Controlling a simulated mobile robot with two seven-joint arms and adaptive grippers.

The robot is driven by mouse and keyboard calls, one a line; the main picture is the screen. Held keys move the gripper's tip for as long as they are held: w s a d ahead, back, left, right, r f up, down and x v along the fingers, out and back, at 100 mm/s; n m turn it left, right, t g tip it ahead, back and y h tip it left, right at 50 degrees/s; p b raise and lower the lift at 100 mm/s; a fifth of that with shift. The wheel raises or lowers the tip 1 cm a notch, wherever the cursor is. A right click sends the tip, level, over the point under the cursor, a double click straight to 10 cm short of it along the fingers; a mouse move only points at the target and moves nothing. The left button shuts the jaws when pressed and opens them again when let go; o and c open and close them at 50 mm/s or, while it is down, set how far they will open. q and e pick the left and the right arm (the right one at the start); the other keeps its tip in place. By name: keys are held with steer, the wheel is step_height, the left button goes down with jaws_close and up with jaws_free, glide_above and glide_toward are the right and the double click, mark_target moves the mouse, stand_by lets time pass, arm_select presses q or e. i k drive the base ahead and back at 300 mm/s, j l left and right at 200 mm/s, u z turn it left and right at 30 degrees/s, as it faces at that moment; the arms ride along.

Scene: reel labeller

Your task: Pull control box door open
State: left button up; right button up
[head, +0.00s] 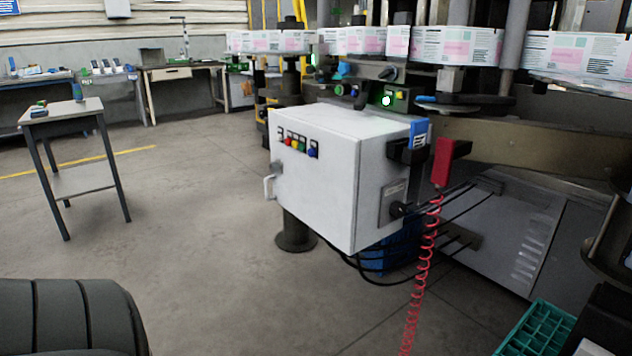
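The white control box (385,175) stands on a dark post near the middle of the head view. Its door (318,195) faces front left and looks shut against the box. Several coloured buttons (298,146) sit near the top of the door. A pale bar handle (269,187) sticks out from the door's left edge. Neither gripper is in view. A dark ribbed part of my own body shows at the bottom left, well apart from the box.
A red device (442,162) hangs on the box's right side, with a red coiled cord (418,285) below. Black cables run from the box to the machine (500,240). A small table (62,112) stands left. The floor (195,240) left of the box is clear.

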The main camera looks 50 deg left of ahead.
mark_target(321, 191)
steer(key=u, duration=1.55)
